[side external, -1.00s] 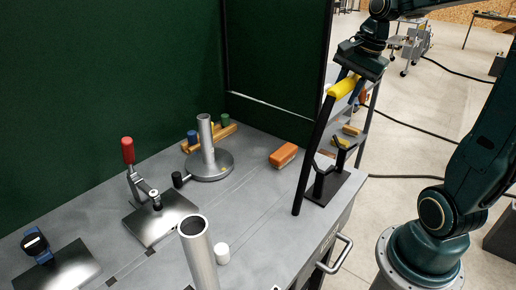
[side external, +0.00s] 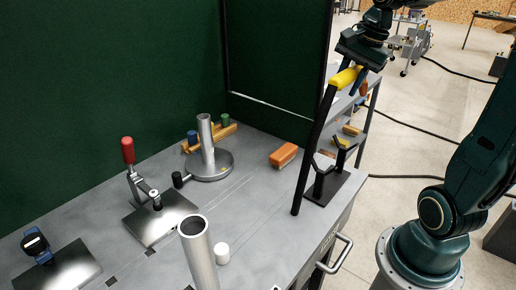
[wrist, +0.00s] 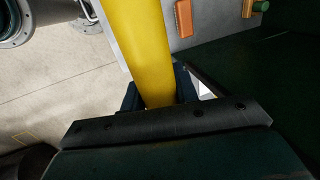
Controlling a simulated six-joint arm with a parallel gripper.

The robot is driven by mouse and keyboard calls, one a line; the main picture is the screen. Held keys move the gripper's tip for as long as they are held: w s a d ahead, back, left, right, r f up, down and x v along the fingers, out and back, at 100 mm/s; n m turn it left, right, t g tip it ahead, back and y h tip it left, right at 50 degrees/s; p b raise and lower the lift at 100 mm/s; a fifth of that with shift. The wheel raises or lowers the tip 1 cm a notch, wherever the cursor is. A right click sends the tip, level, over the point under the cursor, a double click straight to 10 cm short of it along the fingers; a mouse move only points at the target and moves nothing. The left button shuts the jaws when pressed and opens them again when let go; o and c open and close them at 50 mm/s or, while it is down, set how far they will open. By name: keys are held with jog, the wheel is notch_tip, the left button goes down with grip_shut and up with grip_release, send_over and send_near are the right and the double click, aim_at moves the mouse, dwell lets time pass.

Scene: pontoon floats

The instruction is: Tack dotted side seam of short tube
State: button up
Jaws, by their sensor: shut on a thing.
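My gripper (side external: 356,78) is shut on the yellow grip of a long black rod-like tool (side external: 314,150). The yellow grip (wrist: 145,50) runs between the jaws in the wrist view. The tool hangs tilted, its lower end in front of the bench edge area beside a black forked stand (side external: 326,184); I cannot tell whether they touch. A grey tube (side external: 206,135) stands upright on a round metal base. Another grey tube (side external: 200,258) stands in the foreground, its lower end cut off by the frame. No dotted seam can be made out on either tube.
A red-handled clamp (side external: 128,152) stands on a metal plate. A blue-and-black device (side external: 37,245) sits on another plate. An orange block (side external: 284,155), a white cylinder (side external: 222,253) and a wooden rack (side external: 220,133) are on the bench. Green panels (side external: 100,70) close off the back.

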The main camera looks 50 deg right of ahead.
jog(key=shift+t, duration=0.4)
notch_tip(320, 180, up, 9)
jog(key=shift+r, duration=0.1)
jog(key=w+a+n+t+y, duration=0.1)
jog(key=w+a+t+y, duration=0.15)
jog(key=w+a, duration=0.9)
jog(key=w+a+t+y, duration=0.1)
jog(key=w+a+y, duration=0.2)
jog(key=w+a, duration=0.8)
jog(key=s+a+f+t, duration=0.1)
jog(key=f, duration=1)
jog(key=s+a+f+t, duration=0.1)
jog(key=s+a+f, duration=0.1)
jog(key=f, duration=0.8)
jog(key=shift+f+y, duration=0.35)
jog(key=shift+y, duration=0.1)
jog(key=shift+s, duration=0.1)
jog(key=shift+w+f, duration=2)
jog(key=shift+w, duration=0.05)
jog(key=shift+w+f, duration=0.3)
